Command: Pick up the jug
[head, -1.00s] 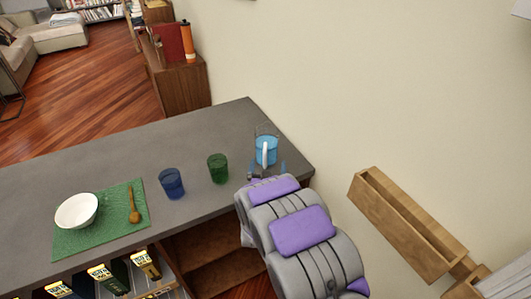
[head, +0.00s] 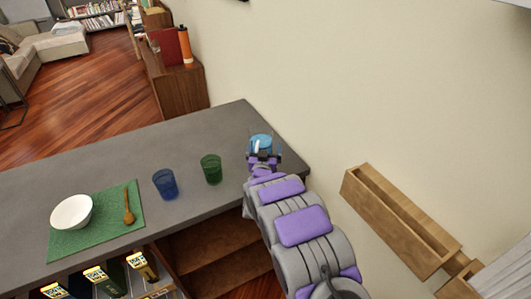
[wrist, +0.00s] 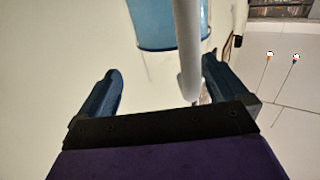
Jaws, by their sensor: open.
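The jug (head: 262,142) is clear with blue contents and a white handle, and stands near the right end of the grey counter. My gripper (head: 263,159) is at its near side and partly hides it. In the wrist view the blue-filled jug (wrist: 165,25) is at the top, with its pale handle hanging down between the open fingers of my gripper (wrist: 160,70). The handle is closer to the right finger; I cannot tell if they touch. The jug's base is hidden in the head view.
A green cup (head: 211,169) and a blue cup (head: 165,184) stand left of the jug on the counter (head: 100,165). A white bowl (head: 72,212) and wooden spoon (head: 128,207) lie on a green mat (head: 95,233). A wooden wall shelf (head: 400,220) is at right.

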